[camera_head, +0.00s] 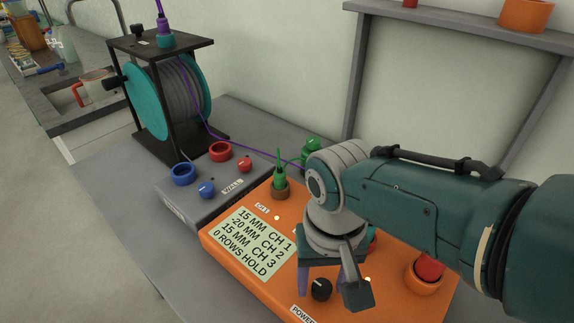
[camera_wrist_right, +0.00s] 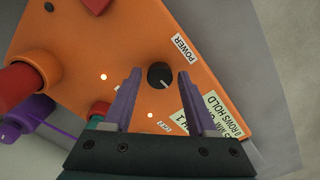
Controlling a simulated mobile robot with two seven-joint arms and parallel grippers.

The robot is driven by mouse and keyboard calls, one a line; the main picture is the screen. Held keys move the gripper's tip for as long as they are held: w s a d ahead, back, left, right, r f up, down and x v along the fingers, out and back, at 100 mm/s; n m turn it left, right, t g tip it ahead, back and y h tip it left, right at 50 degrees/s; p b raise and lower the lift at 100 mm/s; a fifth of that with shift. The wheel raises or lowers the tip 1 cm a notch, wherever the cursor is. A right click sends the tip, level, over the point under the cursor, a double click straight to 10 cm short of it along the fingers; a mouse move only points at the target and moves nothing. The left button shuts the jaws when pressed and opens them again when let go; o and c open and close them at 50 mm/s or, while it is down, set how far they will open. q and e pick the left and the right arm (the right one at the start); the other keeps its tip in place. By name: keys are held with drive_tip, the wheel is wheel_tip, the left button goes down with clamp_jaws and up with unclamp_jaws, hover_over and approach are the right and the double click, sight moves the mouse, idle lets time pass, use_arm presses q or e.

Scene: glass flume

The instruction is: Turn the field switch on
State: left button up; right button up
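No label that I can read says field. The orange control box (camera_head: 225,238) has a display reading several channel lines and a black knob (camera_head: 321,289) by a POWER label (camera_head: 302,314). My right gripper (camera_head: 322,283) points down at this knob, with purple fingers. In the right wrist view, the open fingers of the right gripper (camera_wrist_right: 159,73) stand on either side of the black knob (camera_wrist_right: 160,75), with gaps to it. Whether the tips are level with the knob or above it I cannot tell. The knob has a white pointer mark. My left gripper is not in view.
A grey box (camera_head: 205,205) with blue and red knobs and rings stands left of the orange box. Behind it is a cable reel (camera_head: 150,105) in a black frame. A red plug (camera_head: 430,268) in an orange ring stands at the orange box's right.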

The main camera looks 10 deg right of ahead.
sight(322, 286)
drive_tip(key=shift+o, duration=0.6)
wheel_tip(322, 286, up, 9)
drive_tip(key=p, duration=0.6)
drive_tip(key=shift+f, duration=0.2)
drive_tip(key=shift+r+p, duration=0.4)
drive_tip(key=shift+r, duration=0.25)
